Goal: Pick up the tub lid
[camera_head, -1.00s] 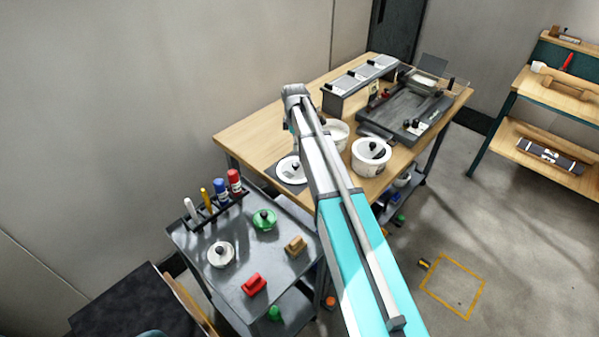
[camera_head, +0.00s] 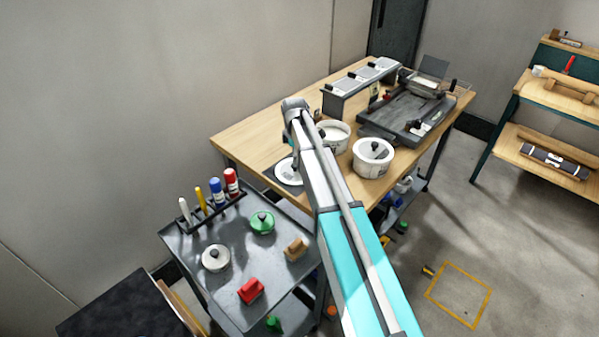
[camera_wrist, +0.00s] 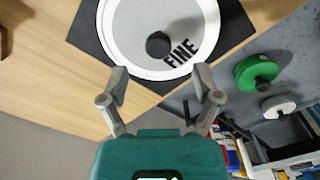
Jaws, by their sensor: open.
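The tub lid (camera_wrist: 140,40) is a round white lid with a black knob and the word FINE. It lies flat on a dark square mat (camera_wrist: 84,32) near the edge of the wooden table. In the head view the lid (camera_head: 284,174) is partly hidden by my arm. My gripper (camera_wrist: 160,75) is open and empty, its two fingertips spread at the lid's near rim in the wrist picture, with the knob beyond them. I cannot tell the height gap. In the head view my gripper is hidden behind the arm.
An open white tub (camera_head: 338,132) and a lidded white tub (camera_head: 373,160) stand on the wooden table (camera_head: 248,135) right of the lid. A grey cart (camera_head: 225,285) in front holds a green lid (camera_head: 262,222), a white lid (camera_head: 215,259), blocks and markers.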

